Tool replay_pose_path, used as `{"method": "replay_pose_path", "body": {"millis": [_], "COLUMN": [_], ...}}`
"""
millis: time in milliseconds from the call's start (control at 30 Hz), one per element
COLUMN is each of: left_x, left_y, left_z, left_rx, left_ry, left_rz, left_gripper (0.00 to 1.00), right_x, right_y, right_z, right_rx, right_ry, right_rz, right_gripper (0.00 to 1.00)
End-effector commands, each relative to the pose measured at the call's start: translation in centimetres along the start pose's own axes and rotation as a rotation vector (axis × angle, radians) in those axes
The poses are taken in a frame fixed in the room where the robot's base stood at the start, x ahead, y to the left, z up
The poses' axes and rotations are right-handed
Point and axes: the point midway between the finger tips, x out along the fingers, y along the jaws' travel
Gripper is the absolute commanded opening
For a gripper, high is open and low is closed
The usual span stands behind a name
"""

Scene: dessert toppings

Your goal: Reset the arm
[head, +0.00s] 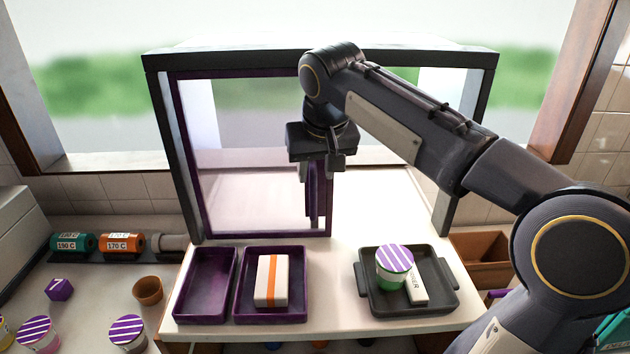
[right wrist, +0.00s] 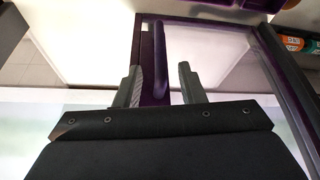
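My right arm reaches in from the right in the head view. My right gripper (head: 316,178) points down at the right edge of the purple-framed clear door (head: 188,150). In the right wrist view the gripper (right wrist: 160,75) is open, with its two fingers apart on either side of the door's purple upright handle (right wrist: 158,50). A gap shows between the handle and the right finger. Whether the left finger touches the door frame I cannot tell. My left arm and gripper are not in view.
The door covers the left part of a dark-framed cabinet (head: 320,52); its right part is open. In front are two purple trays (head: 180,312), one holding a striped box (head: 272,280), and a black tray (head: 440,300) with a striped-lid cup (head: 394,265) and a white block (head: 416,285).

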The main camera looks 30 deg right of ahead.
Motion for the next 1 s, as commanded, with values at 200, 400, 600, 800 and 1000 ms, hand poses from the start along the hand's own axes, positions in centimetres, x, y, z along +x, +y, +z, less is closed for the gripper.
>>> {"method": "replay_pose_path", "body": {"millis": [200,400,600,800,1000], "left_x": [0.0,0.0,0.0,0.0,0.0], "left_y": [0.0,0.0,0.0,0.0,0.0], "left_z": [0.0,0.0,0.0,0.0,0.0], "left_rx": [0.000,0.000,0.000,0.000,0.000], "left_ry": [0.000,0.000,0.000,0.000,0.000], "left_rz": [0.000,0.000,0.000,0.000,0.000], "left_gripper": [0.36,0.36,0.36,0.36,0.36], "right_x": [-0.6,-0.6,-0.5,0.2,3.1], "right_y": [0.0,0.0,0.0,0.3,-0.5], "right_z": [0.0,0.0,0.1,4.1,14.9], "right_rx": [0.000,0.000,-0.001,-0.047,-0.118], "right_ry": [-0.001,0.000,0.000,-0.009,-0.016], "right_rz": [0.000,0.000,0.000,-0.069,-0.254], "right_gripper": [0.36,0.36,0.36,0.36,0.36]}}
